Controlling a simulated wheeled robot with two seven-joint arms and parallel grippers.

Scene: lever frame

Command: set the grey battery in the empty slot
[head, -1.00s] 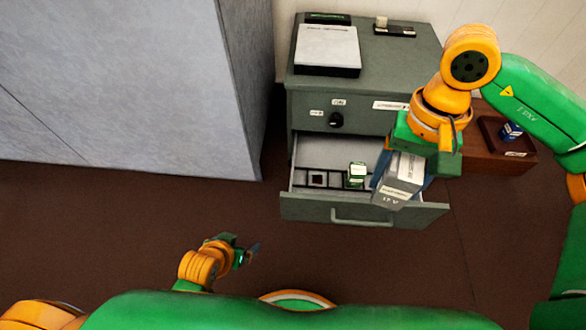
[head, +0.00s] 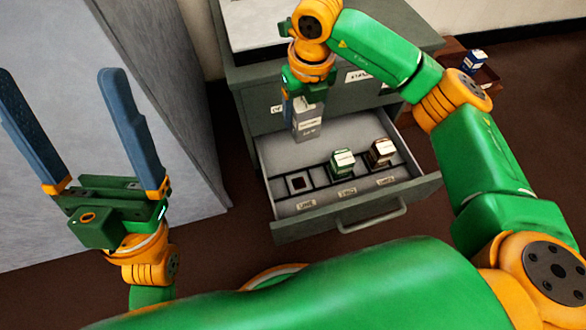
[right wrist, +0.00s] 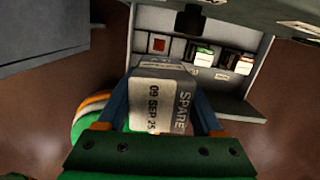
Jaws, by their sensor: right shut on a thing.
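The grey battery (head: 308,122) is held by my right gripper (head: 300,98) above the left back part of the open drawer (head: 335,211). In the right wrist view the grey battery (right wrist: 160,98) sits between the two blue fingers, with "SPARE" and a date on its label. The empty slot (head: 297,182) is at the left end of the drawer's row, and it also shows in the right wrist view (right wrist: 158,45). The battery is apart from the slot, up and behind it in the head view. My left gripper (head: 85,130) is open and empty at the left.
A green battery (head: 342,162) and a brown battery (head: 381,152) stand in other slots of the row. A grey cabinet wall (head: 160,100) rises left of the drawer. A blue item (head: 474,61) stands on a low brown table at the back right.

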